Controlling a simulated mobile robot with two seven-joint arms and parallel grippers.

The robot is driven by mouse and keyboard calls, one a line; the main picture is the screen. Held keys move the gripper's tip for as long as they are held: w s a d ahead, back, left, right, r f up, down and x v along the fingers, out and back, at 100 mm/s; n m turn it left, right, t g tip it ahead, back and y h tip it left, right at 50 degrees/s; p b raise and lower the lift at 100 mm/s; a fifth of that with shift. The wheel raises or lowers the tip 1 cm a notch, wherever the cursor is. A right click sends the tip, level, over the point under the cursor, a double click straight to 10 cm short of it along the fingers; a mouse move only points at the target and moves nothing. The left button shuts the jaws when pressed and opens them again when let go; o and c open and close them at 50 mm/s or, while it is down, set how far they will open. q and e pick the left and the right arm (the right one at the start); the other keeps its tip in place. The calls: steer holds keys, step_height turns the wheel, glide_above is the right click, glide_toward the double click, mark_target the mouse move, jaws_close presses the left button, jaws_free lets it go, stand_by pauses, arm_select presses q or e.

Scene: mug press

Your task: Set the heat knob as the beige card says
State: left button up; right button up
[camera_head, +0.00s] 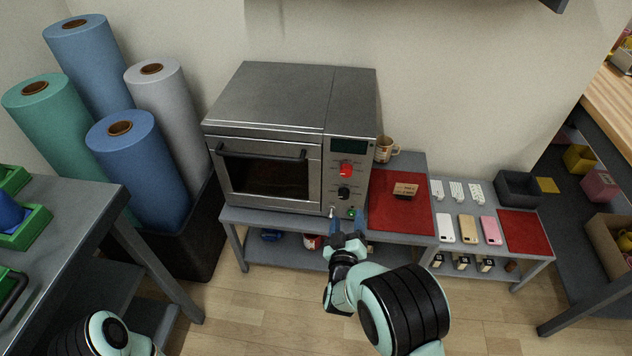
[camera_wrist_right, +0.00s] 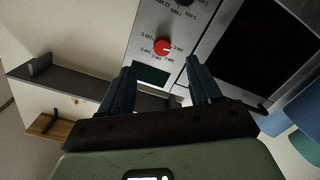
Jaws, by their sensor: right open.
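The press oven's front panel carries a red knob (camera_head: 346,171) below a dark display (camera_head: 349,146), with a black knob (camera_head: 344,193) under it. In the right wrist view, degree markings ring the red knob (camera_wrist_right: 162,46), so it is the heat knob; the black knob's (camera_wrist_right: 186,2) scale reads in minutes. A beige card (camera_head: 405,190) stands on the red mat; its print is too small to read. My right gripper (camera_head: 347,238) is in front of the panel's lower part. Its fingers (camera_wrist_right: 161,68) are open and empty, apart from the red knob. My left gripper is out of view.
A mug (camera_head: 384,149) stands right of the oven (camera_head: 290,110). A green button (camera_head: 351,213) sits low on the panel. Phones (camera_head: 467,229) lie on the lower table at right. Fabric rolls (camera_head: 140,165) stand at left. Floor in front is clear.

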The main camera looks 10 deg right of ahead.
mark_target(346, 174)
steer(key=shift+t, duration=0.3)
steer(key=b+x, duration=0.1)
steer(key=x, duration=0.3)
steer(key=a+r+b+x, duration=0.1)
steer(key=x, duration=0.3)
steer(key=b+x, duration=0.1)
steer(key=x, duration=0.4)
steer(key=shift+w+a+r+b, duration=0.15)
steer(key=shift+w+a+b, duration=0.05)
steer(key=shift+b, duration=0.15)
steer(key=shift+w+d, duration=0.1)
steer(key=shift+w, duration=0.35)
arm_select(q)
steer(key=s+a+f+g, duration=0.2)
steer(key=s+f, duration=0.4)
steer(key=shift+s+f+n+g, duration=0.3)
arm_select(e)
steer(key=c, duration=1)
